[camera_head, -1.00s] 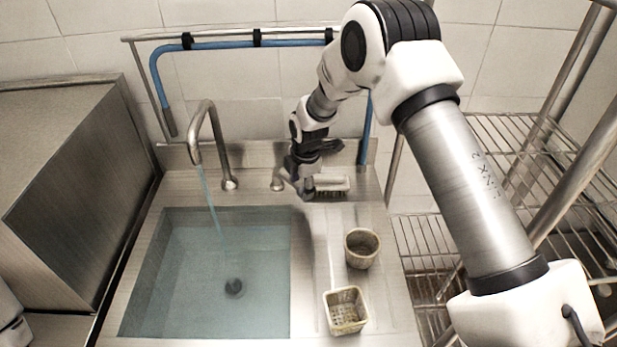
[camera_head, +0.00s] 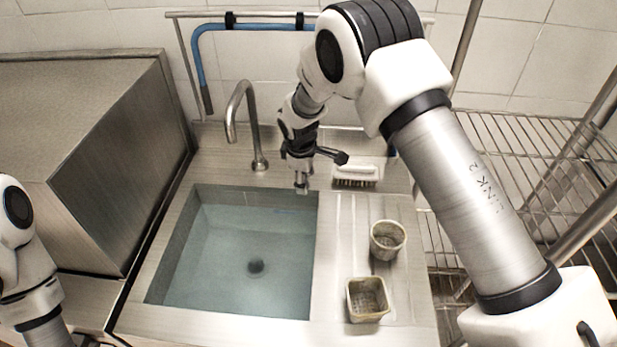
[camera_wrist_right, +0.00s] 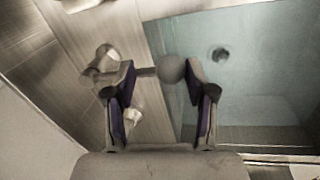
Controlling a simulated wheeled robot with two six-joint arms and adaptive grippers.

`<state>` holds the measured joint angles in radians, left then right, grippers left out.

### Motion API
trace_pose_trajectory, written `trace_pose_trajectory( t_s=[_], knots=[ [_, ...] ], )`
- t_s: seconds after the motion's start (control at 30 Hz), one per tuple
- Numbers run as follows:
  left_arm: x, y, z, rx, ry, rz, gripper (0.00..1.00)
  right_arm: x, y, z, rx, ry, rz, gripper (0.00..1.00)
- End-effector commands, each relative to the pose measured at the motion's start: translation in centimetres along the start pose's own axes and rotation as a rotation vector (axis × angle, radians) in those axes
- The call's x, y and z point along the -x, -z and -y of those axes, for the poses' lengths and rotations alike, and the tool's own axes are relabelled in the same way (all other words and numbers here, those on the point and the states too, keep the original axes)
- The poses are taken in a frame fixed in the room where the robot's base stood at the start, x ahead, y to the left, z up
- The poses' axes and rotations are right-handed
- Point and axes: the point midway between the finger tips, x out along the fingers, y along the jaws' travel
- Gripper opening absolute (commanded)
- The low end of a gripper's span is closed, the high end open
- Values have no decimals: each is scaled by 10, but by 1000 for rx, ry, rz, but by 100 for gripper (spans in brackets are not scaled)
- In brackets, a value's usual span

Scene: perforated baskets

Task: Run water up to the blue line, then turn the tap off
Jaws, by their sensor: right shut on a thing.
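The steel sink (camera_head: 170,235) holds clear bluish water (camera_head: 225,265). A faint blue line (camera_head: 290,211) shows at the back right of the basin; I cannot tell exactly how the water surface sits against it. The curved tap spout (camera_head: 240,100) stands behind the basin, and no stream falls from it. My right gripper (camera_head: 302,184) is at the tap lever, right of the spout. In the right wrist view its fingers (camera_wrist_right: 163,80) are shut on the round-ended tap lever (camera_wrist_right: 172,70). The lever is mostly hidden in the head view. My left gripper is out of view.
Two perforated baskets, one round (camera_head: 387,240) and one square (camera_head: 367,300), stand on the drainboard (camera_head: 338,250). A brush (camera_head: 356,175) lies behind them. A steel cabinet (camera_head: 120,160) is at left, a wire rack (camera_head: 520,150) at right, and a blue hose (camera_head: 260,27) hangs behind.

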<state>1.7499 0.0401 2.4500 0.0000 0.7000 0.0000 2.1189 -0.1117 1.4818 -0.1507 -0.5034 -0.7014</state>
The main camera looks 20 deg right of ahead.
Motion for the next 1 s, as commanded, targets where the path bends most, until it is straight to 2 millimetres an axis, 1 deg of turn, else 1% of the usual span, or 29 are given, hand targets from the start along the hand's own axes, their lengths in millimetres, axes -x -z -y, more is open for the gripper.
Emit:
trace_pose_trajectory(
  t_s=[0.03, 0.47, 0.5, 0.57, 0.6, 0.63, 0.9, 1.0],
  knots=[
    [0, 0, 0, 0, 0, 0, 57, 3, 4, -7, -9, -16, -13, 0],
    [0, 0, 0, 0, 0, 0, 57, 4, 4, -7, -22, -16, -12, 0],
    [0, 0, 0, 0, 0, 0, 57, 4, 4, -8, -22, -16, -12, 58],
    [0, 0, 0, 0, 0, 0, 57, 4, 4, -7, -21, -16, -11, 79],
    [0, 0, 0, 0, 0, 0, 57, 4, 4, -7, -21, -15, -11, 94],
    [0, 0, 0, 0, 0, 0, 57, 4, 4, -6, -21, -14, -10, 100],
    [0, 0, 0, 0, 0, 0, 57, 2, 3, -4, -19, -8, -4, 100],
    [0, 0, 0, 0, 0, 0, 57, 4, 3, -4, -19, -8, -4, 100]
  ],
)
